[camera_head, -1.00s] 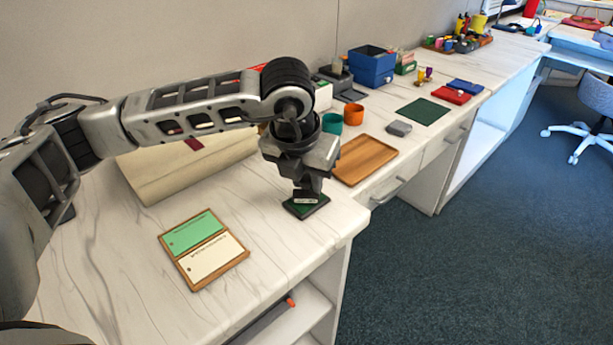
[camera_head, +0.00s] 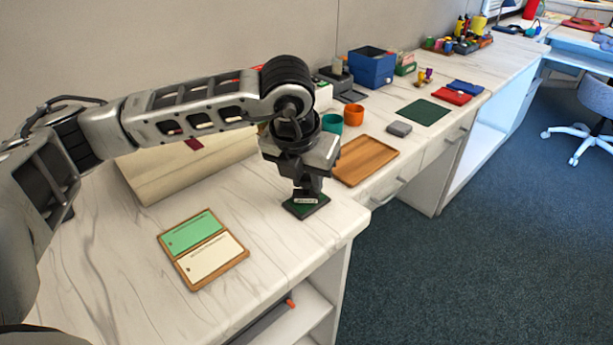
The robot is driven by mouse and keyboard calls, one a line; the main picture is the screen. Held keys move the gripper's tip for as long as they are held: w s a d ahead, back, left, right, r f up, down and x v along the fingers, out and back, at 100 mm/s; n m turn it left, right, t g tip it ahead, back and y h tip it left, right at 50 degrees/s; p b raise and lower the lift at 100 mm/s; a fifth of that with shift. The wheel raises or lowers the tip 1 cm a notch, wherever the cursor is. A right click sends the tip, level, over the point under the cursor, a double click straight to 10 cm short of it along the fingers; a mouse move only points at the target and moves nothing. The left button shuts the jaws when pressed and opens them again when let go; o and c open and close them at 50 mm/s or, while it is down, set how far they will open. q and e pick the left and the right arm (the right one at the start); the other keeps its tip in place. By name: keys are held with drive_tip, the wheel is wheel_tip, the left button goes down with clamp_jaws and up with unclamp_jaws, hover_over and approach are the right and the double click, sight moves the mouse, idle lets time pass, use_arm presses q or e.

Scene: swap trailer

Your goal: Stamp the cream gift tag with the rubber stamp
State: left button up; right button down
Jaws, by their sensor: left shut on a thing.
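The cream gift tag (camera_head: 212,258) lies flat in a wooden tray (camera_head: 197,287), on the near side of a green tag (camera_head: 192,232). My left gripper (camera_head: 306,192) points down to the right of the tags, shut on the rubber stamp (camera_head: 305,201). My right gripper is not in view.
A wooden tray (camera_head: 366,160) lies behind the gripper, with a teal cup (camera_head: 332,123), an orange cup (camera_head: 354,114) and a grey block (camera_head: 399,129) near it. The counter between pad and tags is clear. The counter's front edge is close to the pad.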

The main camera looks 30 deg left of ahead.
use_arm(q)
drive_tip(key=shift+s+f, duration=0.15)
idle(0.3)
drive_tip(key=shift+r+p, duration=1.8)
drive_tip(key=shift+r, duration=1.8)
